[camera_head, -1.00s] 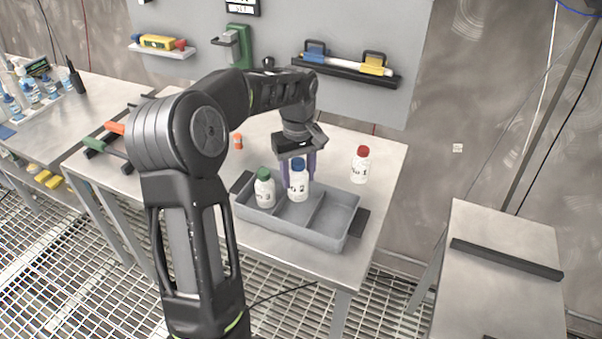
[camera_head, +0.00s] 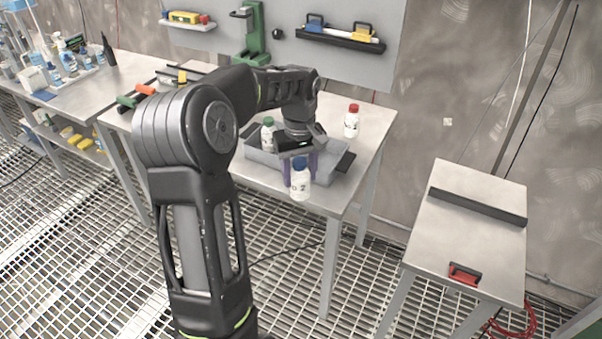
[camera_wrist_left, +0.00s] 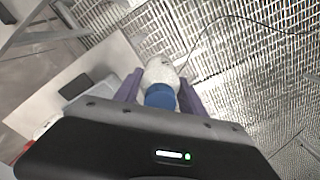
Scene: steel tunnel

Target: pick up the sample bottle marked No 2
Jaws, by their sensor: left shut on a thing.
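The blue-capped white sample bottle (camera_head: 300,184), with a 2 on its label, is held upright between the purple fingers of my left gripper (camera_head: 301,172). The gripper is shut on it, in front of the grey tray (camera_head: 335,174) near the table's front edge. In the left wrist view the bottle (camera_wrist_left: 161,75) shows between the fingers, with floor grating beyond it. A green-capped bottle (camera_head: 268,135) stands in the tray, partly hidden by my arm. A red-capped bottle (camera_head: 351,122) stands on the table behind the tray. My right gripper is not in view.
A lower steel table (camera_head: 470,220) with a black bar and a red-handled item (camera_head: 464,273) stands at right. A bench with several bottles (camera_head: 60,72) is at far left. Tools (camera_head: 135,97) lie left of my arm. Grating floor lies between the tables.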

